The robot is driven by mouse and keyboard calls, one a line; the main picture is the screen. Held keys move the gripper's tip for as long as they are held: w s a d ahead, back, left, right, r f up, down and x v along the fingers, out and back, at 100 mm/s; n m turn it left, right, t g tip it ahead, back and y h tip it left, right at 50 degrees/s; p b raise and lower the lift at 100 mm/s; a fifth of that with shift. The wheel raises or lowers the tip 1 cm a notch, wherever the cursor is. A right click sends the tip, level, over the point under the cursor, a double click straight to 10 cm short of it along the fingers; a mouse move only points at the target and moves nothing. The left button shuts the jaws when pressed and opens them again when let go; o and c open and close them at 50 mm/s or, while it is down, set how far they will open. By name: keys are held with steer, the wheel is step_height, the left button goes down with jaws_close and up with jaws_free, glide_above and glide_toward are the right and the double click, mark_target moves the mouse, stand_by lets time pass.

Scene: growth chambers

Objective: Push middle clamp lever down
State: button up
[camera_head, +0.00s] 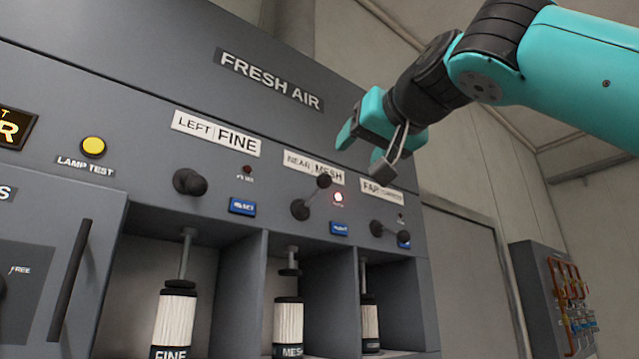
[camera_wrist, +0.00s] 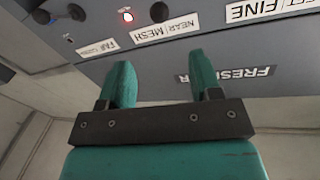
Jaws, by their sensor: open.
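The middle clamp lever (camera_head: 312,196) sits under the "NEAR MESH" label, its arm tilted up to the right with a black knob at the top. Its knob shows in the wrist view (camera_wrist: 159,12) at the top edge. A red lamp (camera_head: 338,198) glows beside it. The left lever (camera_head: 190,182) points toward the camera, and the right lever (camera_head: 390,230) tilts down to the right. My gripper (camera_head: 362,150) is open and empty, above and to the right of the middle lever, apart from it. In the wrist view its fingers (camera_wrist: 165,85) are spread before the panel.
Filter cartridges (camera_head: 288,322) stand in three bays below the levers. Blue buttons (camera_head: 242,206) sit by the levers. A yellow lamp test button (camera_head: 93,147) and a vertical handle (camera_head: 70,282) are at left. A pipe panel (camera_head: 565,300) stands at far right.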

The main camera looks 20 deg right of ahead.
mark_target(325, 182)
steer(key=w+p, duration=0.1)
steer(key=w, duration=0.4)
steer(key=w+a+p, duration=0.1)
steer(key=w+p, duration=0.1)
steer(key=w, duration=0.2)
steer(key=w+p, duration=0.1)
steer(key=w, duration=0.4)
steer(key=shift+w+a+r, duration=0.1)
steer(key=shift+w+a, duration=0.2)
steer(key=shift+a, duration=0.05)
steer(key=shift+w+p, duration=0.35)
steer(key=shift+w, duration=0.05)
jaws_close()
steer(key=shift+f, duration=0.2)
